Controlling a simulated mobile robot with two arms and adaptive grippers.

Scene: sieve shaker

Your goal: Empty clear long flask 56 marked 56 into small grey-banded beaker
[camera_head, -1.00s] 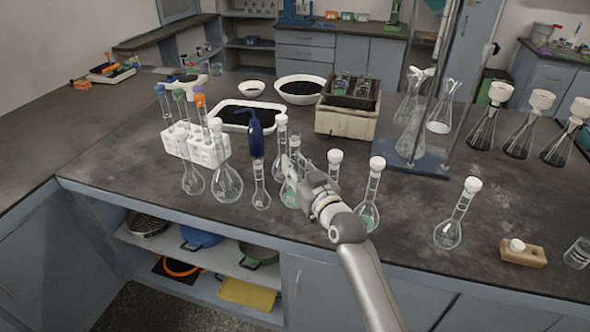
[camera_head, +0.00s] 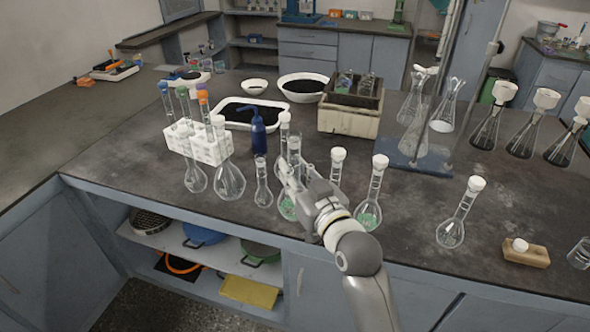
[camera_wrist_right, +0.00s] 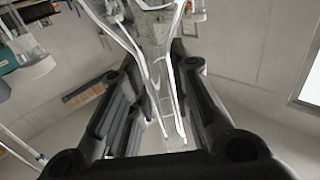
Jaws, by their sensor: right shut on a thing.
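My right gripper (camera_head: 290,178) is shut on the neck of a clear long-necked flask (camera_head: 288,208) near the front edge of the bench. Its bulb shows green content and seems to be at bench level; I cannot tell whether it touches. In the right wrist view, the clear glass neck (camera_wrist_right: 160,95) runs between the two dark fingers. No number is legible on any flask, so I cannot confirm the 56. A small clear glass vessel (camera_head: 580,253) is cut off at the right edge; no grey band is readable on it. My left gripper is out of view.
A stoppered flask with green content (camera_head: 368,215) stands close right of my gripper; another clear flask (camera_head: 263,195) stands close left. A blue wash bottle (camera_head: 258,135) and white tube rack (camera_head: 212,148) are farther left. A stoppered flask (camera_head: 451,233) stands right, beside a wooden block (camera_head: 525,256).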

